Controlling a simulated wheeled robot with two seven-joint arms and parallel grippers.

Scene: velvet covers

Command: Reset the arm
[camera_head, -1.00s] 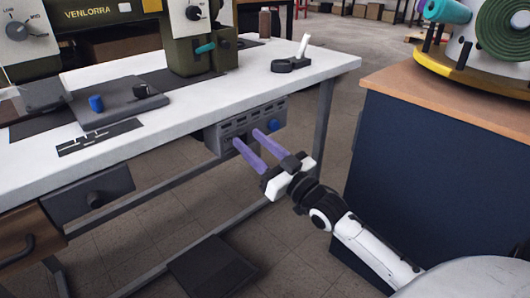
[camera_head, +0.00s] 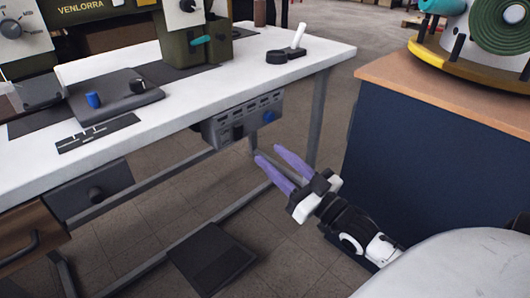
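My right gripper (camera_head: 266,157) shows in the head view, its two long purple fingers apart with nothing between them. It points up and left, just in front of and to the lower right of a grey control box (camera_head: 243,121) under the table edge. The fingers look clear of the box. My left gripper is not in view.
A white table (camera_head: 180,112) carries a green VENLORRA sewing machine (camera_head: 195,42). A dark blue cabinet (camera_head: 425,165) with a wooden top stands to the right. Table legs and a dark floor pedal (camera_head: 212,259) are below. Open floor lies between table and cabinet.

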